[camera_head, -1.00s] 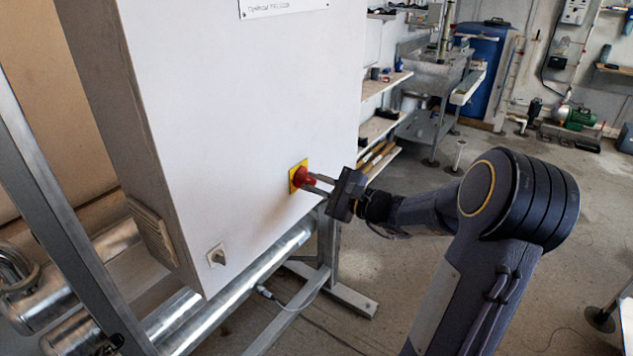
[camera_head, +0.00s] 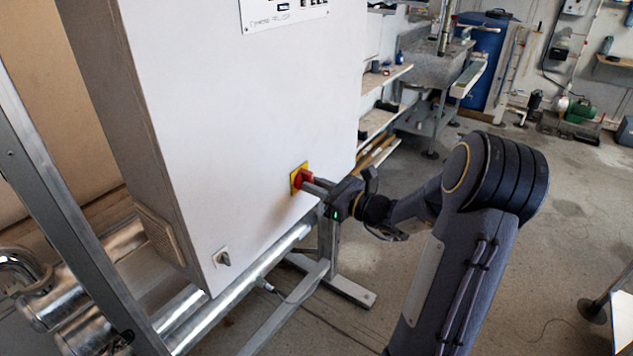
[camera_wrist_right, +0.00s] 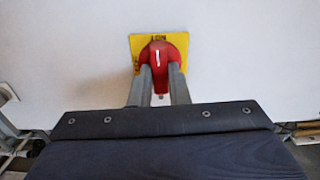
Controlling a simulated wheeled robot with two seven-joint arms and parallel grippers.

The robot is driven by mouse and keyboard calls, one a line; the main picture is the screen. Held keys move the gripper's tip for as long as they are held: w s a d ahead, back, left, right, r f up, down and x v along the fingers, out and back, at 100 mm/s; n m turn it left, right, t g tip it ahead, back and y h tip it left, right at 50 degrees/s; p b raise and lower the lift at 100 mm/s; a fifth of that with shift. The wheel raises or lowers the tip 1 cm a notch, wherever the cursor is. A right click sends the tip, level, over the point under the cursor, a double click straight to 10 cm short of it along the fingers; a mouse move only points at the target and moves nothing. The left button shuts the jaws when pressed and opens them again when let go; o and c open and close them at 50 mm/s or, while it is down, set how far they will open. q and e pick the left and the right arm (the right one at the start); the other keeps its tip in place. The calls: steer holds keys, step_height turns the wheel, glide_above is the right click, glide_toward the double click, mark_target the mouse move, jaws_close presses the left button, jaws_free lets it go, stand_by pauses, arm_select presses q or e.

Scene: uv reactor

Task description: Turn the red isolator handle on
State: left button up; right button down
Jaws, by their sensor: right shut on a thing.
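The red isolator handle (camera_head: 305,177) sits on a yellow square plate (camera_head: 296,178) on the front of the white cabinet (camera_head: 230,110). In the right wrist view the red handle (camera_wrist_right: 163,62) shows a white mark pointing nearly straight up, toward lettering at the top of the yellow plate (camera_wrist_right: 140,45). My right gripper (camera_head: 312,186) is shut on the handle, with one finger on each side of its lower part (camera_wrist_right: 160,88). My left gripper is not in view.
A small grey switch (camera_head: 221,257) is low on the cabinet front. Metal pipes and a frame (camera_head: 325,240) stand below the cabinet. Shelves (camera_head: 385,85) and a blue barrel (camera_head: 485,55) are at the back. Open concrete floor lies to the right.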

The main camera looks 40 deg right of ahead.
steer(key=shift+m, duration=0.4)
steer(key=c, duration=1.4)
jaws_free()
steer(key=b+v, duration=0.1)
steer(key=v, duration=0.6)
steer(key=shift+s+d, duration=0.1)
steer(key=shift+s, duration=0.3)
steer(key=shift+r, duration=0.1)
